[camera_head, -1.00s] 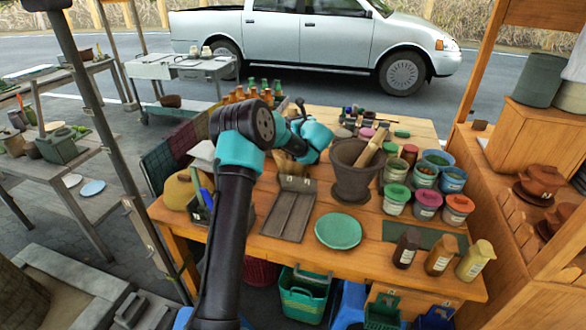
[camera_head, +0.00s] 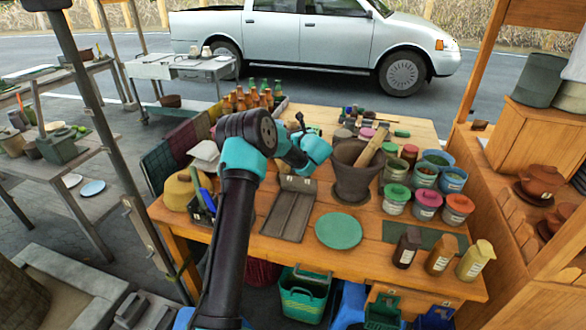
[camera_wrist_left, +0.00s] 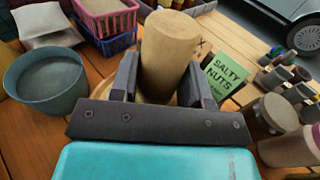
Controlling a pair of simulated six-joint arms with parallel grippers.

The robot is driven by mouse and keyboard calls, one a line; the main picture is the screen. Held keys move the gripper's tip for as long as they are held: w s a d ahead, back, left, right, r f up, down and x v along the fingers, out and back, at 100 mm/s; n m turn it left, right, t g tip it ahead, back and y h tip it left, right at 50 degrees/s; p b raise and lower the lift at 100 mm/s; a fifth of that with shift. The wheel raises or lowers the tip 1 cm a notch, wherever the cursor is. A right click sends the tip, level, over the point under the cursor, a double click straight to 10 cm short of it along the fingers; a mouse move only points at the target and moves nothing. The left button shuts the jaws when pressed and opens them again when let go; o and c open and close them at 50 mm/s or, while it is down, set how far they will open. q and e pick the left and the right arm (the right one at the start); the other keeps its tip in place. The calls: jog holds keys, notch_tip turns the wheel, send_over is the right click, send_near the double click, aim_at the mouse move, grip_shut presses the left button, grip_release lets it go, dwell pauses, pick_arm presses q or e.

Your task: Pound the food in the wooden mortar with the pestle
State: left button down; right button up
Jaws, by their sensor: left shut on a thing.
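My left gripper (camera_wrist_left: 157,88) is shut on a tan wooden cylinder (camera_wrist_left: 170,50), which looks like a pestle. A pale round wooden rim shows low behind the fingers, partly hidden; I cannot tell whether the cylinder touches it or what lies inside. In the head view my left wrist (camera_head: 313,148) hides the fingers and the held piece. A big dark brown mortar (camera_head: 352,182) stands just right of the wrist, with a separate light wooden stick (camera_head: 371,146) leaning in it. The food is not visible. My right gripper is not in view.
A blue-grey bowl (camera_wrist_left: 45,85) and stacked pink and blue baskets (camera_wrist_left: 108,18) are left of the gripper. A green "SALTY NUTS" sign (camera_wrist_left: 226,74) and lidded jars (camera_wrist_left: 272,118) are to the right. A green plate (camera_head: 338,231) lies near the front.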

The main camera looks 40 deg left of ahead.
aim_at(294, 121)
pick_arm(q)
jog(key=shift+f, duration=0.1)
jog(key=shift+r, duration=2.8)
jog(key=shift+f, duration=2.75)
jog(key=shift+r, duration=2.85)
jog(key=shift+r, duration=3.75)
